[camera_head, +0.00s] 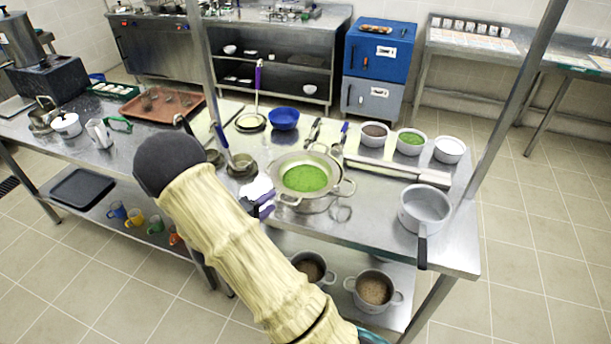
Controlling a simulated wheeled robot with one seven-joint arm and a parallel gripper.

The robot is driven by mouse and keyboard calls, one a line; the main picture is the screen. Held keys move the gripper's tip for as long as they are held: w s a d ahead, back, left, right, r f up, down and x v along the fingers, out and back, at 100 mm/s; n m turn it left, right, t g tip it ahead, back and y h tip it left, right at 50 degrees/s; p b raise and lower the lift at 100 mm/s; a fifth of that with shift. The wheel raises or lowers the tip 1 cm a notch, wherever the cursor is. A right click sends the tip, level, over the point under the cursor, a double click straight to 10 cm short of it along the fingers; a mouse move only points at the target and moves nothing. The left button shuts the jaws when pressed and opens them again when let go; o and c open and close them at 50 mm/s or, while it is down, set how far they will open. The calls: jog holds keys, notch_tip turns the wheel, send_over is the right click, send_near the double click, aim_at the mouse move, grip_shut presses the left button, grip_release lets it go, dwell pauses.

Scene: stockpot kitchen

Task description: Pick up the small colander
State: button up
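A wide metal colander-like vessel (322,159) with two side handles stands near the front of the steel table, with bright green contents showing in its middle. I cannot tell whether it is the small colander or whether it sits on another pot. My gripper (266,207), with dark purple fingers, is just left of its left handle, close to the table edge. I cannot see contact. My arm hides part of the hand, so the finger gap is unclear. A small metal bowl-shaped strainer or ladle (241,166) with a blue handle lies behind and left of my gripper.
A blue bowl (284,119) and a purple-handled ladle (258,79) are behind. Small pots (448,150) stand at the back right. A saucepan (425,208) sits at the right corner. A slanting metal post (520,90) rises at right. Pots (374,289) stand on the lower shelf.

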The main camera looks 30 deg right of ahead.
aim_at(281, 195)
jog(key=shift+w+d+f, duration=0.1)
jog(key=shift+w+d, duration=0.05)
jog(key=shift+d, duration=0.2)
jog(key=x, duration=0.3)
jog(key=p+x, duration=0.1)
jog(key=x, duration=0.1)
jog(key=shift+d+f, duration=0.15)
jog(key=shift+f, duration=0.25)
grip_shut()
